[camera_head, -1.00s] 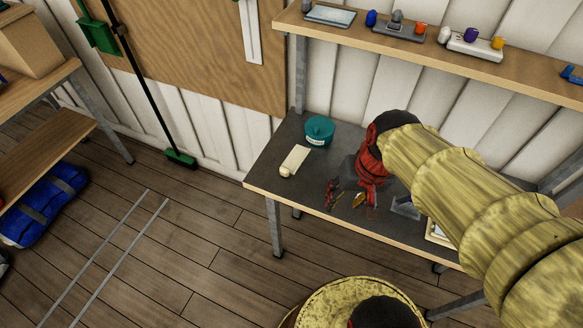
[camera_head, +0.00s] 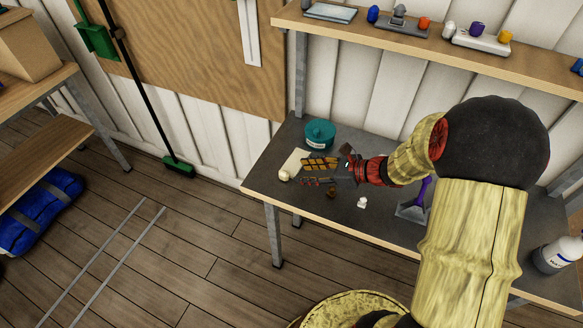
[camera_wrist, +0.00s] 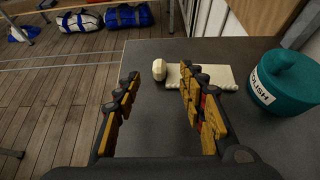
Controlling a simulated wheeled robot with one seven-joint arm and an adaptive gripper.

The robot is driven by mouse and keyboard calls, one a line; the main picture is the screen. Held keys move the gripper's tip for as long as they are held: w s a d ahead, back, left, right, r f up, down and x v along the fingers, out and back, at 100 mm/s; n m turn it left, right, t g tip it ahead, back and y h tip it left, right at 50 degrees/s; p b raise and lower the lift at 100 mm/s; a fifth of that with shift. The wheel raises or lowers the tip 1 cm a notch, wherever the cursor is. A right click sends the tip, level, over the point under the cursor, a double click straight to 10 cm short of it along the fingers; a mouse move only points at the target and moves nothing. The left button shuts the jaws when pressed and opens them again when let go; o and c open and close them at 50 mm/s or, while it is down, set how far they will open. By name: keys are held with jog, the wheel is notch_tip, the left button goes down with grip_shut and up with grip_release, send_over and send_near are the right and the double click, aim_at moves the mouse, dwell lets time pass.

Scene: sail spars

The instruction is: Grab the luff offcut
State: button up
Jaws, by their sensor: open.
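A flat cream piece with a corded edge, which looks like the luff offcut (camera_wrist: 228,74), lies on the dark bench top (camera_wrist: 150,130). In the head view, part of the offcut (camera_head: 294,158) shows beyond my fingers. A rounded cream lump (camera_wrist: 159,69) sits at its left end in the wrist view; I cannot tell whether they are joined. My gripper (camera_head: 303,171) is open and empty, low over the bench, pointing towards the offcut. In the wrist view my gripper (camera_wrist: 160,77) has its right finger in front of part of the offcut and the lump between its tips.
A teal polish tin (camera_wrist: 282,82) stands close to the offcut's right end in the wrist view. A small white piece (camera_head: 362,203), a purple-handled tool (camera_head: 422,192) and a white bottle (camera_head: 558,255) are on the bench. A loaded shelf (camera_head: 400,45) is above.

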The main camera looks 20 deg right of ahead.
aim_at(287, 173)
jog(key=b+x, duration=0.2)
jog(key=x, duration=0.4)
jog(key=shift+a+f+b, duration=0.1)
jog(key=shift+f+b, duration=0.2)
jog(key=shift+b, duration=0.05)
jog(key=shift+w+a, duration=0.15)
jog(key=shift+w, duration=0.05)
jog(key=shift+c, duration=0.6)
grip_shut()
